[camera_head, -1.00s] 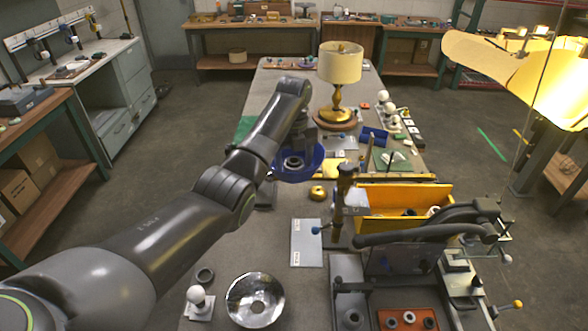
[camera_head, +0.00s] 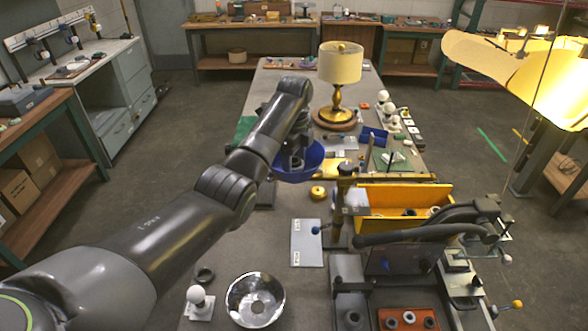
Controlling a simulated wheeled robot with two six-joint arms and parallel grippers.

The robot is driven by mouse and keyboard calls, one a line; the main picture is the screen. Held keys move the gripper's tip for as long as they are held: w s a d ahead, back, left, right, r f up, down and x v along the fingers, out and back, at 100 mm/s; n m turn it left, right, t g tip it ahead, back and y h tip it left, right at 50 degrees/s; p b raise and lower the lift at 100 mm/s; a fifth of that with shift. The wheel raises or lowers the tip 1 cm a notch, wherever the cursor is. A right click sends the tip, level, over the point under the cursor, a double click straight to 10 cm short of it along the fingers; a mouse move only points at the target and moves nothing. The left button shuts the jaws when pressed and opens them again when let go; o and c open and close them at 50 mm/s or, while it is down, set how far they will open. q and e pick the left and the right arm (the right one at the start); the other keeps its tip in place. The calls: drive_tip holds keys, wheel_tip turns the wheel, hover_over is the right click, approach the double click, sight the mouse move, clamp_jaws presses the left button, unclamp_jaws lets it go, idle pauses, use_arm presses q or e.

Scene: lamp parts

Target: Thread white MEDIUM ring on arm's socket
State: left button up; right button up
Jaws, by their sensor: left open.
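My left gripper (camera_head: 297,161) reaches down over the blue bowl (camera_head: 295,177) at the middle of the table, its fingers at or inside the bowl's rim. It is open; its fingertips and the bowl's contents are largely hidden by the gripper. I cannot make out a white medium ring for certain; a small whitish piece (camera_head: 434,210) lies in the yellow bin. A black lamp arm (camera_head: 425,237) lies across a fixture at the right; I cannot tell which part is its socket. My right gripper is not in view.
A brass lamp (camera_head: 340,75) with a cream shade stands behind the bowl. The yellow bin (camera_head: 403,222) and a dark post (camera_head: 342,195) stand at the right. A shiny metal dish (camera_head: 254,299), a bulb on a white base (camera_head: 197,300) and a dark ring (camera_head: 205,275) are in front.

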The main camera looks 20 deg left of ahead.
use_arm(q)
drive_tip(key=n, duration=0.6)
drive_tip(key=shift+w, duration=0.1)
drive_tip(key=n, duration=0.5)
drive_tip(key=shift+n, duration=0.3)
drive_tip(key=c, duration=1.1)
drive_tip(key=m, duration=0.4)
drive_tip(key=shift+f, duration=0.1)
drive_tip(key=shift+c, duration=0.3)
drive_tip(key=m, duration=0.3)
drive_tip(key=shift+m, duration=1.1)
drive_tip(key=m, duration=0.4)
drive_tip(key=shift+m, duration=0.3)
